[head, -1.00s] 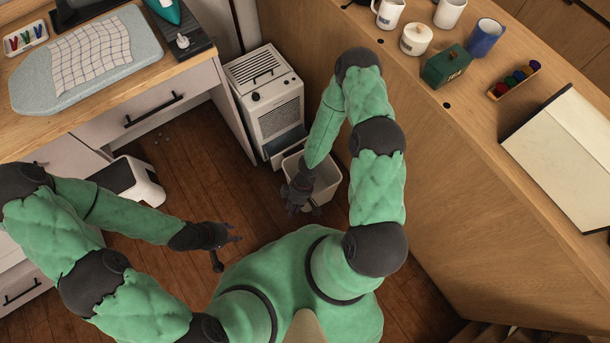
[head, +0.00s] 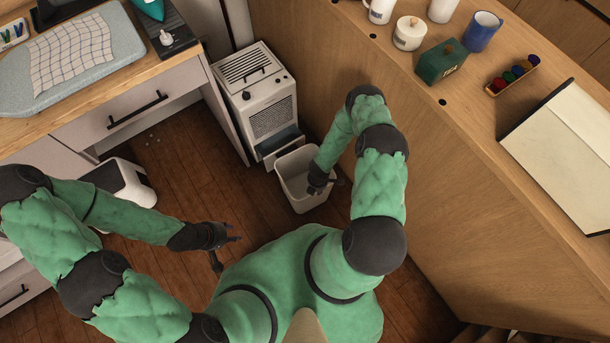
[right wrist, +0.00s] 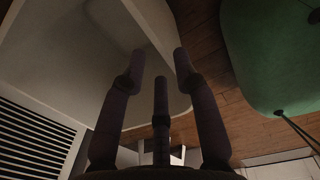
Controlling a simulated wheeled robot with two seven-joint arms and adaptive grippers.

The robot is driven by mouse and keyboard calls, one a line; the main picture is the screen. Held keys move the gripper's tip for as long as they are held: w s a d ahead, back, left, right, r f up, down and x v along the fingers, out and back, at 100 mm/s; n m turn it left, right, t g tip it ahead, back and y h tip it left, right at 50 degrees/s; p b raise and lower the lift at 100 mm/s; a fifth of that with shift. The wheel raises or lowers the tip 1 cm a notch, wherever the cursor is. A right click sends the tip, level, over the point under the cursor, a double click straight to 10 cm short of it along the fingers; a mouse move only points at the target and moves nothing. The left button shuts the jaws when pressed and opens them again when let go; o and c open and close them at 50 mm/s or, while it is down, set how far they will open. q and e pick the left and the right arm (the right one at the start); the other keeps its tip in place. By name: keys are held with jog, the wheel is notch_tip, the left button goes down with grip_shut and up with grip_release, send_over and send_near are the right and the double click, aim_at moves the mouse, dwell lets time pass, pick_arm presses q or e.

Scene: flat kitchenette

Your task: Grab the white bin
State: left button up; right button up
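The white bin (head: 293,189) stands upright on the floor in front of the white heater-like unit, its open top facing up. My right gripper (head: 318,188) is at the bin's right side, its fingers overlapping the opening in the head view. In the right wrist view, the bin's pale wall (right wrist: 60,45) fills the left and runs behind the fingers of my right gripper (right wrist: 160,65). Those fingers are spread and extended; whether they touch the bin cannot be told. My left gripper (head: 222,248) is open and empty, low over the floor, left of the bin.
The white unit (head: 262,100) stands right behind the bin. A wooden counter (head: 440,190) with mugs and a green box (head: 440,66) rises on the right. A white drawer cabinet (head: 130,115) stands left. Wooden floor (head: 190,170) is clear left of the bin.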

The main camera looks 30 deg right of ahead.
notch_tip(320, 180, down, 2)
jog(key=shift+f+b, duration=0.25)
jog(key=shift+b, duration=0.1)
jog(key=shift+f+b, duration=1.6)
jog(key=shift+f, duration=0.95)
grip_shut()
